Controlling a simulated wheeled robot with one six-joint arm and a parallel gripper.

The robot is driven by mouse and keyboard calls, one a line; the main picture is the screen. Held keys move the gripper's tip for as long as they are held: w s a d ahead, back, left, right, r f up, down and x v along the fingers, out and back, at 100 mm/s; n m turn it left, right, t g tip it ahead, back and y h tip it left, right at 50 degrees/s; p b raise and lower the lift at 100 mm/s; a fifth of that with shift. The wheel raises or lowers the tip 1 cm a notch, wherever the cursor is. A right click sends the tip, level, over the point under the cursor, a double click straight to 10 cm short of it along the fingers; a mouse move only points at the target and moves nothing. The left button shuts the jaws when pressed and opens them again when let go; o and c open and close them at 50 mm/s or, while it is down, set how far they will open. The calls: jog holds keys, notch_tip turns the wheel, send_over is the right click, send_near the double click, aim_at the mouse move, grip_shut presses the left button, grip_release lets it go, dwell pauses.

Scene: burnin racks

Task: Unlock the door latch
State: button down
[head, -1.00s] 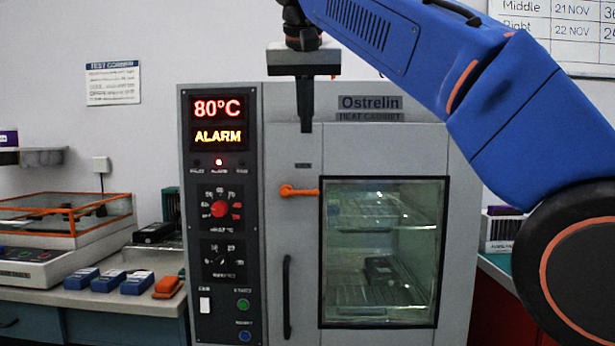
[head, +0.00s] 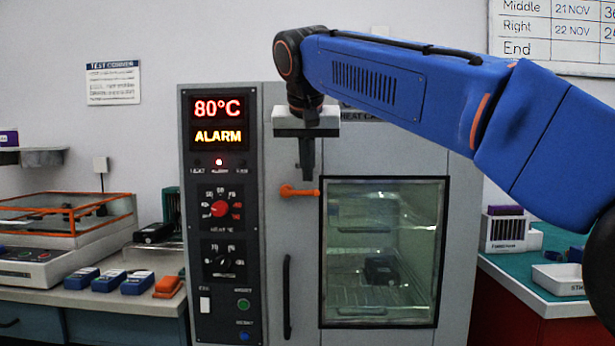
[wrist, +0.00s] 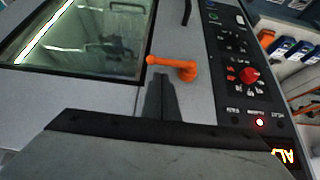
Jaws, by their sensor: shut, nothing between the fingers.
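The door latch is an orange lever (head: 299,191) on the front of the grey heat cabinet (head: 455,250). It lies level, its round hub at the left and its arm pointing right toward the glass window. In the wrist view the orange latch (wrist: 173,66) shows just beyond the fingertips. My gripper (head: 307,178) points down, shut and empty, with its tips just above the lever in the head view. In the wrist view my gripper (wrist: 160,80) also shows close to the latch; I cannot tell whether they touch. The cabinet door (head: 300,240) appears closed.
A black vertical handle (head: 287,297) is below the latch. The control panel (head: 222,215) at left shows 80°C and ALARM with a red lamp. A dark object (head: 381,270) sits on a shelf behind the glass. Benches with trays stand on both sides.

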jog(key=shift+s+f, duration=0.15)
jog(key=shift+f, duration=0.6)
